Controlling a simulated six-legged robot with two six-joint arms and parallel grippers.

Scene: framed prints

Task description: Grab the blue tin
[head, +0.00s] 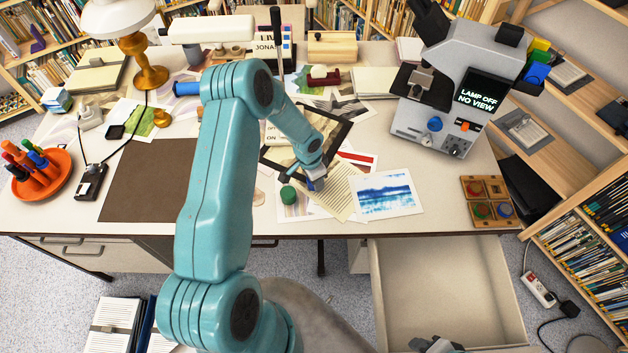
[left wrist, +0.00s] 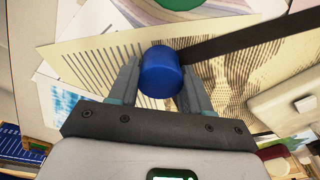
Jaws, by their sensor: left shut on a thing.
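The blue tin (left wrist: 160,72) is a small round tin, seen between the two fingers of my left gripper (left wrist: 161,80) in the left wrist view. The fingers are shut on its sides. In the head view my left gripper (head: 314,176) points down over the papers at the front middle of the desk, and the blue tin (head: 319,186) shows only in part below it. I cannot tell whether the tin touches the papers.
A green tin (head: 288,194) stands on the papers just left. A dark picture frame (head: 333,136) lies behind the gripper. A microscope (head: 447,95) stands at the right back, and a wooden tray (head: 484,189) holds tins. An open drawer (head: 447,290) juts from the desk's front.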

